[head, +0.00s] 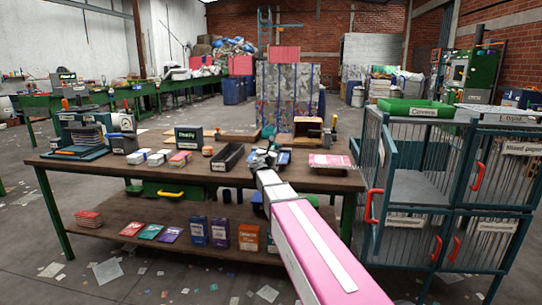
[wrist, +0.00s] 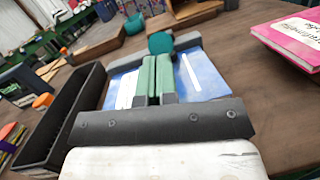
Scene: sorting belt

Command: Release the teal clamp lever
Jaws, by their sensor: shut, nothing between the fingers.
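My gripper (wrist: 157,62) is shut with its two green fingers together and nothing between them. In the head view my gripper (head: 264,153) is over the middle of the workbench. A rounded teal piece (wrist: 160,43), which looks like the clamp lever's end, shows just beyond the fingertips; I cannot tell whether they touch. A second teal piece (wrist: 133,24) stands farther back. A blue piece with white stripes (wrist: 205,75) lies under and beside the fingers, with a dark grey bar (wrist: 188,41) along its far edge. My gripper hides much of the clamp, so the lever's position is unclear.
A long black tray (wrist: 60,125) is left of my gripper. A pink booklet (wrist: 292,40) lies to the right. A wooden box (head: 308,127) stands behind on the workbench (head: 230,170). Wire cages (head: 420,190) stand right of the bench.

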